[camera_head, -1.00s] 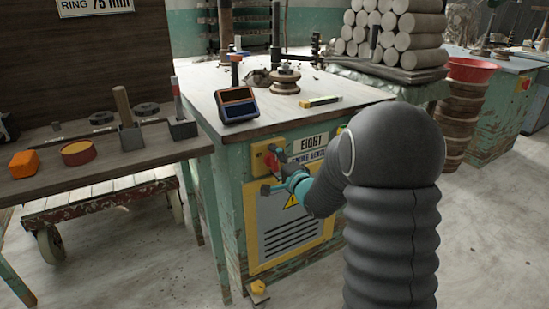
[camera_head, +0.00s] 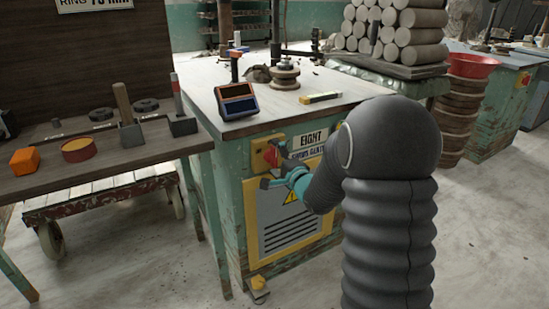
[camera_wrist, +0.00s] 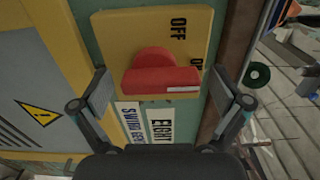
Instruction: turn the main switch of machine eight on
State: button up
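The main switch is a red knob (camera_wrist: 160,78) on a yellow plate (camera_wrist: 120,30). In the wrist view its bar lies across the picture, with a white mark at the right end. The word OFF stands above the bar; a second label at the right is partly hidden by a finger. In the head view the knob (camera_head: 271,155) is on the front of the green machine, beside the EIGHT sign (camera_head: 311,138). My gripper (camera_wrist: 162,78) is open, one finger off each end of the bar, with small gaps visible. In the head view it (camera_head: 272,164) is right at the switch.
A yellow-framed vent panel (camera_head: 290,225) with a warning triangle is below the switch. The machine's top (camera_head: 330,85) carries a dark blue and orange box (camera_head: 237,102). A wooden bench (camera_head: 100,165) stands close on the left. The floor in front is clear.

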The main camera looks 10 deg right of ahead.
jog(key=v, duration=1.2)
dwell(0.3)
